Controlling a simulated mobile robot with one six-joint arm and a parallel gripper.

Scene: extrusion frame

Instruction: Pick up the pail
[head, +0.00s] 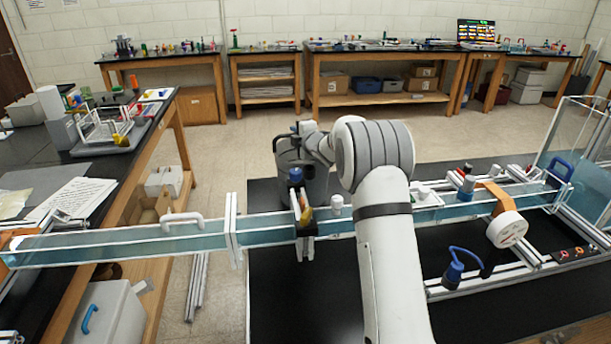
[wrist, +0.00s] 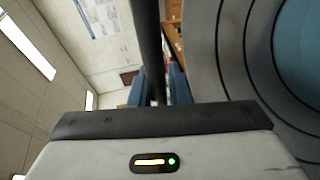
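The dark grey pail (head: 290,160) stands at the far left part of the black bench, partly hidden behind my arm and the rail fittings. My gripper (head: 305,130) is at its upper rim, small and partly hidden in the head view. In the wrist view, a ringed grey body with a blue-teal centre, likely the pail (wrist: 232,50), fills the right. A dark bar, likely its handle (wrist: 149,40), runs between the two blue fingers of my gripper (wrist: 158,85). A narrow gap shows beside the right finger, so the fingers look open around the bar.
A long clear blue channel (head: 130,243) crosses in front of the pail, with clamps and a blue-topped fitting (head: 296,176) close by. A side bench (head: 150,130) is at left. Open floor lies behind.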

